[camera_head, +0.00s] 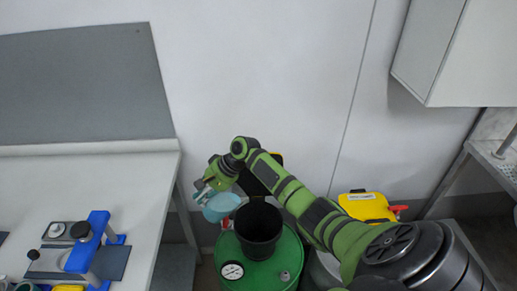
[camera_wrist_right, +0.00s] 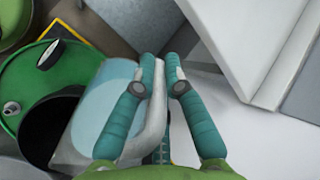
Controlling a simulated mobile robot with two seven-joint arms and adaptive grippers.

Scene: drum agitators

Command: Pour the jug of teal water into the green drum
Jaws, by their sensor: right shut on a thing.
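The jug (camera_head: 222,207) is pale and clear, with teal water inside. It is beside the black funnel-like opening (camera_head: 258,230) on top of the green drum (camera_head: 268,272). My right gripper (camera_head: 204,188) is shut on the jug's handle and holds it up at the drum's left side. In the right wrist view the fingers (camera_wrist_right: 161,75) close around the pale handle (camera_wrist_right: 152,115), with the jug (camera_wrist_right: 95,105) left of them and the black opening (camera_wrist_right: 48,125) beyond it. I cannot tell the jug's exact tilt. I see no pouring stream. My left gripper is not in view.
A white bench (camera_head: 120,185) with a blue clamp-like device (camera_head: 88,248) stands at the left. A gauge (camera_head: 232,270) sits on the drum's lid. A yellow container (camera_head: 366,206) is behind my right arm. A wall cabinet (camera_head: 455,55) hangs at upper right.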

